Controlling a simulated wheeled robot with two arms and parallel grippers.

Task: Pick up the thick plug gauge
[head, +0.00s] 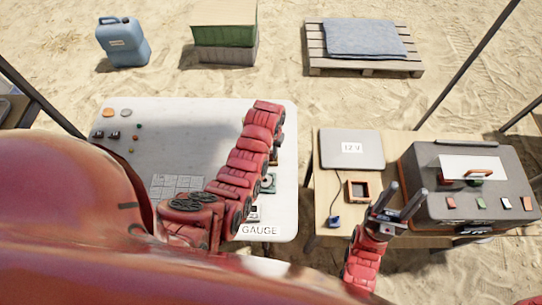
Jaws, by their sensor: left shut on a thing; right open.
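A small greenish-grey piece with a round top (268,183) shows just below that gripper. Another small dark piece (253,213) lies behind the label reading GAUGE (259,230). I cannot make out the thick plug gauge for certain. My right gripper (400,202) is open and empty, fingers up, in front of the grey case.
The white table (215,108) holds several small pieces at left and a pale grid (177,187). The wooden table (325,230) carries a 12 V box (335,160), an orange-brown frame (359,191) and a grey case (420,165). A gap separates the tables.

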